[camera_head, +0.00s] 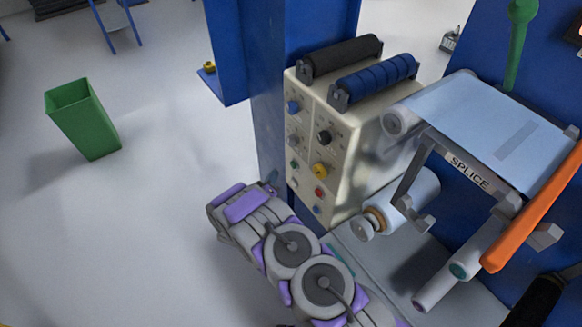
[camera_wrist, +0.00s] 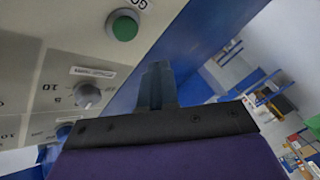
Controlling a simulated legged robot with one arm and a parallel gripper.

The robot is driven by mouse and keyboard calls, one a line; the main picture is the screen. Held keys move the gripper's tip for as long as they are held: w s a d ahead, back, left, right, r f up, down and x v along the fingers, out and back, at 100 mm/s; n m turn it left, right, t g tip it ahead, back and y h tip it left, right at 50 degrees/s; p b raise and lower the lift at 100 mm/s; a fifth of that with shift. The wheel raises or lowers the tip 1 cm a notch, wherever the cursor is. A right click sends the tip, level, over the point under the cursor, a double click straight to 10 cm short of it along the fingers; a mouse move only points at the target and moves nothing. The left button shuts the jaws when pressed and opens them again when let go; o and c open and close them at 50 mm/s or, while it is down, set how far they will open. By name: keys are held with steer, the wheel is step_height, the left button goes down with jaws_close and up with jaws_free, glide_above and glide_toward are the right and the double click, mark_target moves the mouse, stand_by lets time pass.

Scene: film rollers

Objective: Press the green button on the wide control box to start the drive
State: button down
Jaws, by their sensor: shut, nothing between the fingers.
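The wide control box (camera_head: 353,165) is cream, with knobs and coloured buttons on its front, beside a blue post. In the wrist view its panel (camera_wrist: 60,35) fills the upper left. The green button (camera_wrist: 125,26) is round, in a dark ring, near the panel's edge and next to a partly cut-off "GO" label. In the head view a small green spot (camera_head: 294,164) shows in the box's left column. My gripper (camera_wrist: 158,68) is shut and empty, its fingertips below and right of the button in the picture, apart from it. In the head view my arm reaches the box's lower left.
Black and blue rollers (camera_head: 375,78) sit on top of the box. A film sheet over rollers with a "SPLICE" label (camera_head: 469,170) and an orange bar (camera_head: 530,208) stand at right. A grey knob (camera_wrist: 87,95) is near my fingers. A green bin (camera_head: 84,122) stands on open floor at left.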

mark_target(293, 165)
steer(key=shift+w+d, duration=0.6)
steer(key=shift+d, duration=0.3)
steer(key=shift+w+d, duration=0.6)
steer(key=shift+d, duration=0.25)
steer(key=shift+d, duration=0.2)
stand_by(0.6)
steer(key=shift+w+d, duration=0.2)
steer(key=shift+d, duration=0.1)
steer(key=shift+w+d+r, duration=0.1)
steer(key=shift+w+d, duration=0.15)
steer(key=shift+d, duration=0.1)
stand_by(0.9)
stand_by(0.3)
steer(key=shift+s+a+p, duration=0.35)
steer(key=shift+s+a, duration=0.15)
steer(key=shift+a, duration=0.2)
